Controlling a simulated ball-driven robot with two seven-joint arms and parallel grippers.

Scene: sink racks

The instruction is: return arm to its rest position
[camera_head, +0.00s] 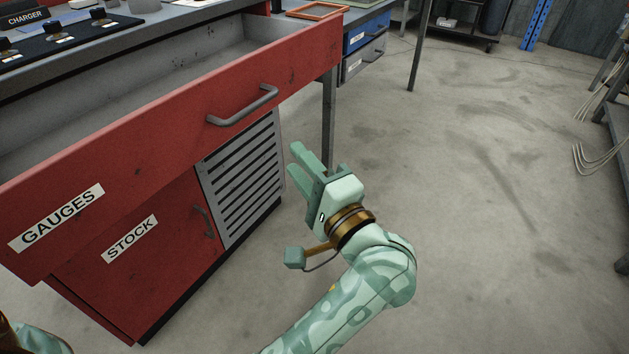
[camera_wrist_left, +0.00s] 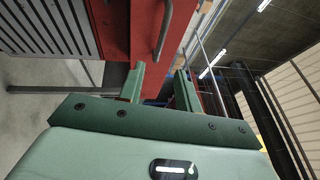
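My left gripper (camera_head: 293,157) is pale green and hangs in front of the red cabinet, below the handle of its pulled-out drawer. Its two fingers stand apart with nothing between them. In the left wrist view the same gripper (camera_wrist_left: 159,82) shows an empty gap between the fingers, with the red drawer front and its handle beyond. My left forearm reaches up from the bottom of the head view. My right gripper is not in view.
The open drawer (camera_head: 140,140), labelled GAUGES, juts out over the STOCK door (camera_head: 150,255) and a grey louvred panel (camera_head: 243,180). A bench leg (camera_head: 328,120) stands behind the gripper. The concrete floor (camera_head: 480,220) to the right is clear.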

